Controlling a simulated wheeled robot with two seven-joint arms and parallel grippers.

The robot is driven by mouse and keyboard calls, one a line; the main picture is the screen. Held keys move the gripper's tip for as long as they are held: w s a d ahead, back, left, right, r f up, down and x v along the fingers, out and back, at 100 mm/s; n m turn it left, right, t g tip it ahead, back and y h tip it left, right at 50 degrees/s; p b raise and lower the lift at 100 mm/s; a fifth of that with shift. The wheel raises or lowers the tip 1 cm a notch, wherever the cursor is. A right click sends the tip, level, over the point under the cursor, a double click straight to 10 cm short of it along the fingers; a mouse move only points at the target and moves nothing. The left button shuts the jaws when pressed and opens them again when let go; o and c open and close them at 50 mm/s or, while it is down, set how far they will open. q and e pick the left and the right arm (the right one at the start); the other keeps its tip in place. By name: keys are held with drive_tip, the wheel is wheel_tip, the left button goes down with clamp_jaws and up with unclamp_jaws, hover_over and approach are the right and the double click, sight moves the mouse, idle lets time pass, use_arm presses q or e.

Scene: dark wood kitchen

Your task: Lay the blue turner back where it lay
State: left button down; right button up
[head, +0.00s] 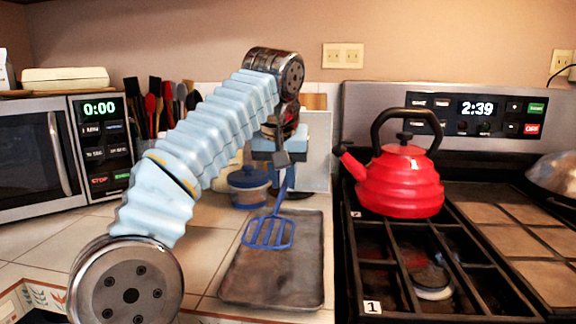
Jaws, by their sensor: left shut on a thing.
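The blue turner (268,232) hangs from my left gripper (283,158), with its slotted head low and its handle running up to the jaws. The gripper is shut on the handle near its upper part. The turner's head shows in front of the grey baking tray (272,285) on the counter; I cannot tell whether it touches the tray. The tray's visible surface is otherwise bare. My right gripper is not in view.
A red kettle (400,183) stands on the stove at the right, close to the tray. A blue-lidded jar (248,188) stands behind the tray. A microwave (62,150) and a bunch of utensils (160,105) are at the left.

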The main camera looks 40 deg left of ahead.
sight(283, 189)
use_arm(q)
drive_tip(key=shift+w+a+f, duration=0.1)
drive_tip(key=shift+w+f, duration=0.05)
drive_tip(key=shift+f, duration=0.3)
wheel_tip(283, 189, down, 3)
drive_tip(key=shift+f, duration=0.1)
wheel_tip(283, 189, down, 2)
drive_tip(key=shift+f+b, duration=0.2)
drive_tip(key=shift+b, duration=0.85)
drive_tip(key=shift+f+b, duration=0.4)
drive_tip(key=shift+f, duration=0.2)
drive_tip(key=c, duration=0.9)
unclamp_jaws()
drive_tip(key=shift+r, duration=0.1)
